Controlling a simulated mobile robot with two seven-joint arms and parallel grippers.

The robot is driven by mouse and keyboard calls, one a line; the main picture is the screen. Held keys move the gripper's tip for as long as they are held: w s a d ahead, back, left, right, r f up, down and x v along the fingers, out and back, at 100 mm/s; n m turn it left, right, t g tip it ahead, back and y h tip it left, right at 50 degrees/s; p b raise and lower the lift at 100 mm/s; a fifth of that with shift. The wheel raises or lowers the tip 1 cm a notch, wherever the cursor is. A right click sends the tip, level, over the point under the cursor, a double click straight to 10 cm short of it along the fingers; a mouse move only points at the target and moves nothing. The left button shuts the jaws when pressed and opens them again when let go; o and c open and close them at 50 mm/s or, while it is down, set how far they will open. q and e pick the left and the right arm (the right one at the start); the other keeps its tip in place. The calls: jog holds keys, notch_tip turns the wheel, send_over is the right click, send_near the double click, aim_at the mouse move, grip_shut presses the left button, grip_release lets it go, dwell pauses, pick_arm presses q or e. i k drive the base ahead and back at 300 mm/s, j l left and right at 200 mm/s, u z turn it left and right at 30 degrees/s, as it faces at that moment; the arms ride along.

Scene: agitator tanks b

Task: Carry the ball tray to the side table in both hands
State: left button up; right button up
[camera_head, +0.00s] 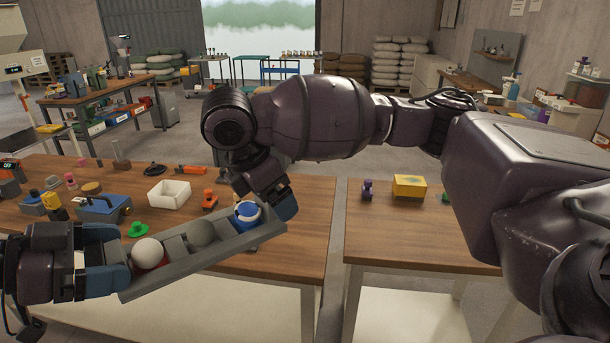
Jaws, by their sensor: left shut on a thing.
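The ball tray (190,263) is a long grey trough held slantwise across the picture over the left table's front part. My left gripper (112,264) is shut on the tray's near left end. My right gripper (275,203) is at the far right end, its fingers over the tray edge; their closing is hidden. The side table, seemingly the wooden one at right (405,235), is partly hidden by my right arm.
A narrow gap separates the left table (300,255) from the right one. A yellow box (409,186) and a purple piece (367,189) stand at the right table's back; its front is clear. The left table bears a white bin (169,195), a blue toolbox (104,209) and small parts.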

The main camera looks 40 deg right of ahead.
aim_at(440, 240)
jog(key=k+l, duration=0.1)
jog(key=l, duration=0.6)
jog(key=k+l, duration=0.1)
jog(key=l, duration=0.65)
jog(key=k+l, duration=0.1)
jog(key=l, duration=0.6)
jog(key=k+l, duration=0.1)
jog(key=l, duration=0.65)
jog(key=k+l, duration=0.1)
jog(key=l, duration=0.6)
